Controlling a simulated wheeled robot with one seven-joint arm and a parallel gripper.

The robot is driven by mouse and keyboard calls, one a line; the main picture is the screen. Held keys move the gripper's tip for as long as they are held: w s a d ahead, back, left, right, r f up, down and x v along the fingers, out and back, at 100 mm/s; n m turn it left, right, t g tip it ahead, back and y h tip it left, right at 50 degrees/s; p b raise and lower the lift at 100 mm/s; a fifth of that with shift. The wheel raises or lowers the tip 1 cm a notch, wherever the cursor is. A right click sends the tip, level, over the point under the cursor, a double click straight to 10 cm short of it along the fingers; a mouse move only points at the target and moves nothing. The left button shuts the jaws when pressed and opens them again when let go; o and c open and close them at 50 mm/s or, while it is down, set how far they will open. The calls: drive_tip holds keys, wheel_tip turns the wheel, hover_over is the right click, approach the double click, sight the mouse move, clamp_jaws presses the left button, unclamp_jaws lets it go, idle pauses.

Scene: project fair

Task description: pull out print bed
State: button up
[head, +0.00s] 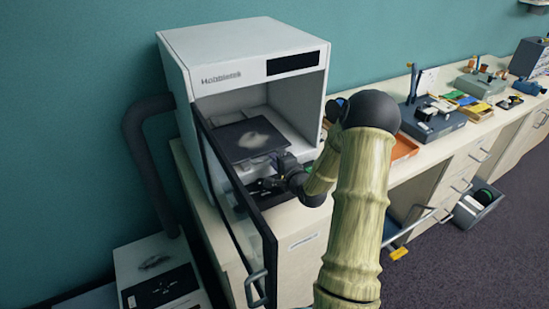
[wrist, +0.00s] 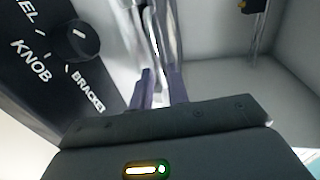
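The print bed (head: 250,138) is a dark flat plate inside a white printer cabinet (head: 245,45). A pale grey smear or piece shows on it. My gripper (head: 270,182) is low at the cabinet's open front, just below and in front of the bed's near edge. In the wrist view my gripper's two purplish fingers (wrist: 158,88) point inward, with a narrow gap between them. A shiny pale upright bar (wrist: 160,30) shows at or just beyond the fingertips. I cannot tell whether they grip it. My wrist partly hides the bed's front.
The cabinet's glass door (head: 228,190) stands open at the left of my arm, its handle (head: 257,288) towards me. A dark panel (wrist: 40,90) with white lettering and a knob lies left of the fingers. An orange tray (head: 405,147) and other items fill the counter at right.

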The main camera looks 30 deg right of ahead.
drive_tip(key=shift+x, duration=1.1)
